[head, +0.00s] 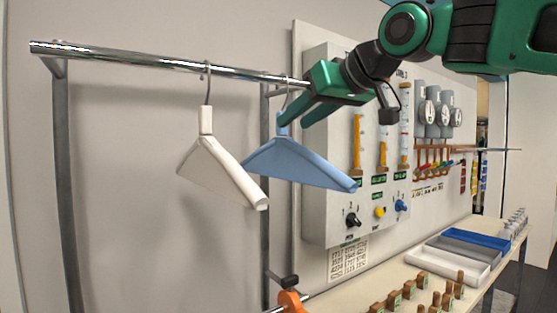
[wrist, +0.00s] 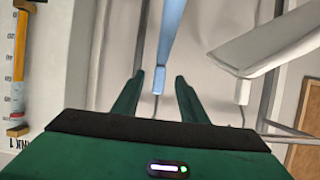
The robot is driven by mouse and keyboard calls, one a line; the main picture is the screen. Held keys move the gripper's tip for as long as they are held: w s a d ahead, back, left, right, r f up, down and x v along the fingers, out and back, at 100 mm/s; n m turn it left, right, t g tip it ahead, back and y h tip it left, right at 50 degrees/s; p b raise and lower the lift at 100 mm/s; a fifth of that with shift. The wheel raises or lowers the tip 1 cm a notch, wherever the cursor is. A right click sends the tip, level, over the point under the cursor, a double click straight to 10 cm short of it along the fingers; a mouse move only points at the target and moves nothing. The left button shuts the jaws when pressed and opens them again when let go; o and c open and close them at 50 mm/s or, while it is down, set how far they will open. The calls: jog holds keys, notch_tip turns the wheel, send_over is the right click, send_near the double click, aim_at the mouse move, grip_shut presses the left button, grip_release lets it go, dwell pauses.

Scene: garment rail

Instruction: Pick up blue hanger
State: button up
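The blue hanger (head: 298,164) hangs by its metal hook from the chrome rail (head: 150,62), to the right of a white hanger (head: 222,165). My green gripper (head: 295,118) is at the blue hanger's neck in the head view and hides part of the hook. In the wrist view, my gripper's two fingers (wrist: 157,95) are apart, with the blue hanger's neck (wrist: 159,80) between or just beyond their tips. Gaps show on both sides of the neck, so the fingers do not appear to touch it.
The white hanger also shows in the wrist view (wrist: 265,45), close right of the fingers. A grey panel with gauges and knobs (head: 330,210) stands behind the blue hanger. A bench (head: 350,290) with trays and wooden blocks is at lower right.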

jog(key=x, duration=0.6)
jog(key=shift+a, duration=0.15)
jog(key=shift+x, duration=2.45)
jog(key=shift+f, duration=0.1)
grip_shut()
